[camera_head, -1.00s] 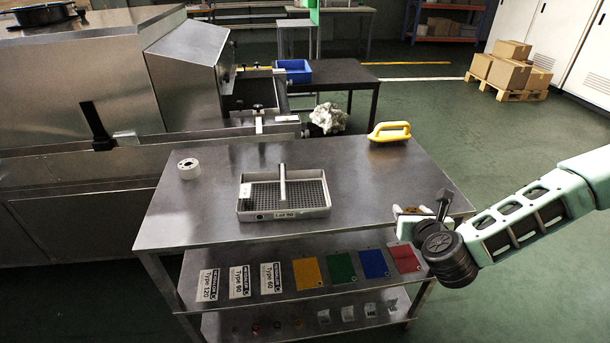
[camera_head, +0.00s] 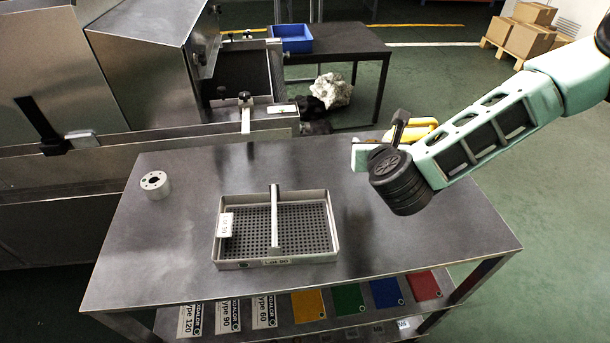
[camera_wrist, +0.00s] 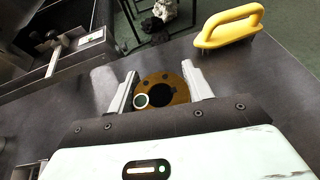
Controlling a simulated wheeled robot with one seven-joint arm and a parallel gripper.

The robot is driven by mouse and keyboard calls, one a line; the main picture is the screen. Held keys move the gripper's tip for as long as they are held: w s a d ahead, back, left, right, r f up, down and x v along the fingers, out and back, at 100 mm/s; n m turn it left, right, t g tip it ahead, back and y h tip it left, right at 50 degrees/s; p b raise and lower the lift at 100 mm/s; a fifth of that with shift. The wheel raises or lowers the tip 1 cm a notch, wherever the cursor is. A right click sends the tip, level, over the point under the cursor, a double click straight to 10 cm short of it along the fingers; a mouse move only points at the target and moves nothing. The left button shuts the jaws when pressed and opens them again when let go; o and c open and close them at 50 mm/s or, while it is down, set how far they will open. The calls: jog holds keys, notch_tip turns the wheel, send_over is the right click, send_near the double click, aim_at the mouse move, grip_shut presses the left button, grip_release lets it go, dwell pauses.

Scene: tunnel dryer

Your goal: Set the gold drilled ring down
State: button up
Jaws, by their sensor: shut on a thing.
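The gold drilled ring (camera_wrist: 177,86) shows in the wrist view, with a dark central hole and small holes around its face. My gripper (camera_wrist: 163,88) is shut on it, one finger at each side. A small round white-rimmed disc shows at the ring's near left edge. In the head view my gripper (camera_head: 362,152) is over the right part of the steel table (camera_head: 420,235). The ring is hidden there behind my wrist. I cannot tell how high the ring is above the table.
A perforated tray (camera_head: 333,255) with an upright bar stands mid-table. A silvery ring (camera_head: 155,185) sits at the left. A yellow handled tool (camera_wrist: 229,27) lies beyond my gripper, also in the head view (camera_head: 420,127). The table's front right is clear.

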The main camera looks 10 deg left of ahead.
aim_at(363, 183)
jog(key=shift+w+a+f, duration=0.15)
jog(key=shift+w, duration=0.1)
jog(key=shift+f, duration=4.7)
jog(key=shift+f, duration=0.1)
jog(key=o, duration=1)
jog(key=shift+f, duration=0.15)
jog(key=o, duration=0.4)
jog(key=shift+o, duration=0.2)
